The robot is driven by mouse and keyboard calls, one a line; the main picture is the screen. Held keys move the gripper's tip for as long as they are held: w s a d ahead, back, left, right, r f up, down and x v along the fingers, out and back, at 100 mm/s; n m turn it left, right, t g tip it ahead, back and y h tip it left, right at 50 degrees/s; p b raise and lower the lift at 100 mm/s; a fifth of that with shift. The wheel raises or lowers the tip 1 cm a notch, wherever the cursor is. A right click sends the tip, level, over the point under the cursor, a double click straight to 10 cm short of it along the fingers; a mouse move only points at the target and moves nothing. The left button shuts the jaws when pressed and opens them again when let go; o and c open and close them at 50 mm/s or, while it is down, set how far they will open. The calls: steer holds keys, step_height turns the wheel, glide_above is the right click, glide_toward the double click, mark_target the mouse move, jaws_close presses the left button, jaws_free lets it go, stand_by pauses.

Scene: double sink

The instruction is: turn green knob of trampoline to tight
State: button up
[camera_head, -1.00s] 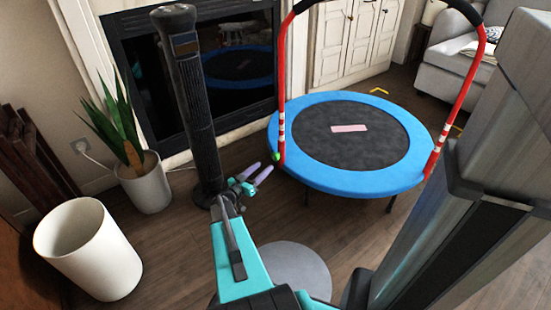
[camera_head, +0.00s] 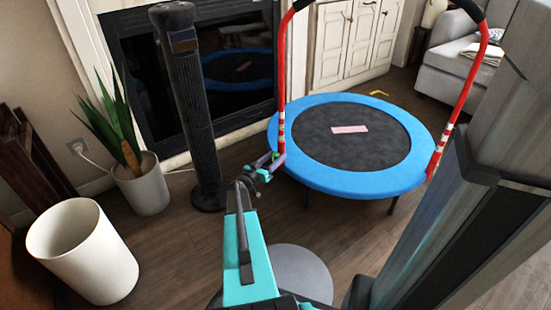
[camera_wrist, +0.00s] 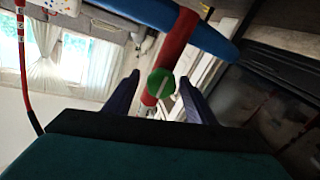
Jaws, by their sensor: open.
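The trampoline (camera_head: 300,174) has a blue rim, a dark mat and a red handle frame (camera_head: 281,85) with white stripes near its lower end. The green knob (camera_wrist: 161,83) sits on the red post in the wrist view, its pale slot or ridge tilted slightly off upright. In the head view the knob is mostly hidden by my gripper (camera_head: 271,160), which is at the left post. My gripper also shows in the wrist view (camera_wrist: 157,88). Its two purple fingers are open, one on each side of the knob. I cannot tell whether they touch it.
A black tower fan (camera_head: 188,100) stands just left of my gripper, before the fireplace (camera_head: 240,125). A potted plant (camera_head: 143,185) and a white bin (camera_head: 80,250) are farther left. A pink strip (camera_head: 350,129) lies on the mat. An armchair (camera_head: 450,70) is at the back right.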

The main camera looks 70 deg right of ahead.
steer(key=c, duration=1)
steer(key=shift+c, duration=0.2)
steer(key=shift+m+p, duration=0.4)
steer(key=shift+m, duration=0.2)
steer(key=m+p, duration=0.1)
steer(key=m, duration=0.1)
steer(key=shift+s+m, duration=0.1)
steer(key=shift+m, duration=0.2)
steer(key=m, duration=0.5)
